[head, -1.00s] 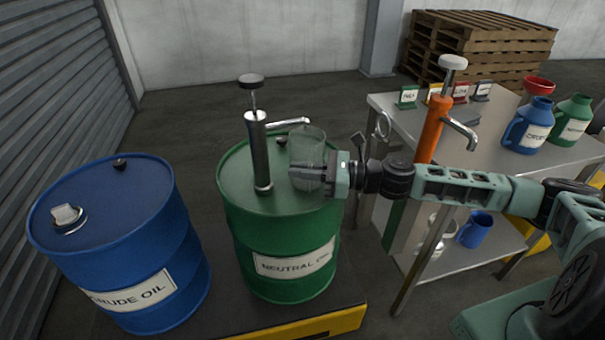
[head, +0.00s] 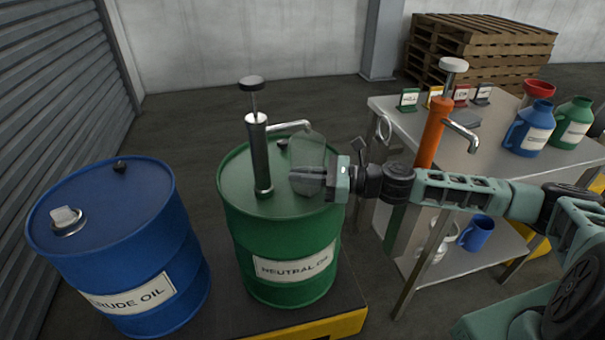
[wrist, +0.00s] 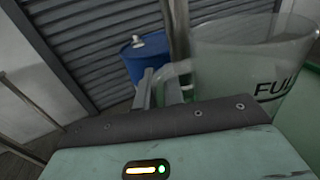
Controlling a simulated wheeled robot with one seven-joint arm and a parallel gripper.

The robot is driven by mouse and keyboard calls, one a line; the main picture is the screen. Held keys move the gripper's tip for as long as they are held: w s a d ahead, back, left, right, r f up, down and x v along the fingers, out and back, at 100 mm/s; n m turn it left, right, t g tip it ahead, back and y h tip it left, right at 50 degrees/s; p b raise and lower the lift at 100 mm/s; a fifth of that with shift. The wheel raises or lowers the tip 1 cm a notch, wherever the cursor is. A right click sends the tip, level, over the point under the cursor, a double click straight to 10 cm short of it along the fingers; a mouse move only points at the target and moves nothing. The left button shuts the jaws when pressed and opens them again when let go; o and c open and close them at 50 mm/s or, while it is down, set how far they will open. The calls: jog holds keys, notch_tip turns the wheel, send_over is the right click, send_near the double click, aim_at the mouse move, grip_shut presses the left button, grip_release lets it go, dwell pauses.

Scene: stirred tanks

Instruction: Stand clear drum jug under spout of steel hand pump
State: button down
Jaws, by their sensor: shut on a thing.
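The clear drum jug (head: 312,149) is held over the green drum's top, just right of the steel hand pump (head: 261,155). The pump stands upright on the drum, and its spout (head: 290,125) reaches right, with its tip by the jug's upper edge in the picture. I cannot tell whether the tip is over the jug's mouth, or whether its base touches the drum. My gripper (head: 308,180) comes from the right, shut on the jug. In the wrist view the jug (wrist: 235,60) looks empty, marked "FUL…", with the fingers (wrist: 160,88) at its handle side.
The green drum (head: 285,235), labelled neutral oil, stands beside a blue drum (head: 150,250), labelled crude oil. At right, a steel table (head: 400,105) bears an orange pump (head: 432,130), a blue jug (head: 528,128) and a green jug (head: 572,122). Pallets (head: 480,50) are behind.

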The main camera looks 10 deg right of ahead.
jog(key=shift+f, duration=0.25)
jog(key=c, duration=1.4)
grip_release()
jog(key=shift+c, duration=0.2)
jog(key=b+v, duration=0.1)
jog(key=v, duration=1.6)
jog(key=shift+d, duration=0.25)
jog(key=shift+s, duration=0.15)
